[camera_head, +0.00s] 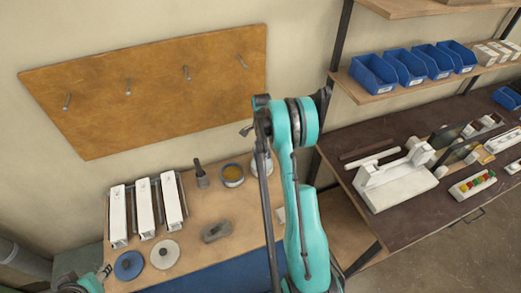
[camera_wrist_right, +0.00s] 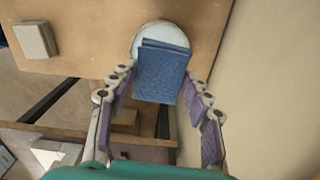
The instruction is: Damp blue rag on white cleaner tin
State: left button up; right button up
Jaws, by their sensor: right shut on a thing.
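The blue rag (camera_wrist_right: 163,72) is a folded block in the right wrist view. My right gripper (camera_wrist_right: 160,80) is shut on it, with a purple-padded finger on each side. The white cleaner tin (camera_wrist_right: 152,29) shows as a pale round shape behind the rag, which covers part of it. I cannot tell whether the rag touches the tin. In the head view the tin (camera_head: 262,164) is partly hidden behind my right arm, and the rag cannot be made out. My left gripper (camera_head: 102,272) is partly in view at the lower left; its opening is unclear.
White profiles (camera_head: 145,208) stand at the bench's left. An open tin (camera_head: 232,175), a dark brush (camera_head: 201,173), a grey block (camera_head: 215,231) and two round discs (camera_head: 165,254) lie nearby. A pegboard (camera_head: 150,88) hangs behind. A shelf upright (camera_head: 338,60) stands close to my right arm.

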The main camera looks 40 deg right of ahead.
jog(key=b, duration=0.2)
send_over(262, 164)
jog(key=shift+w+f, duration=0.1)
jog(key=shift+f, duration=2.7)
jog(key=shift+f+b, duration=0.45)
jog(key=shift+f, duration=0.1)
jog(key=shift+a+b, duration=0.1)
jog(key=shift+b, duration=0.25)
jog(key=shift+r+p, duration=0.4)
jog(key=shift+r, duration=0.4)
jog(key=shift+r+p, duration=1.05)
jog(key=shift+r, duration=1.65)
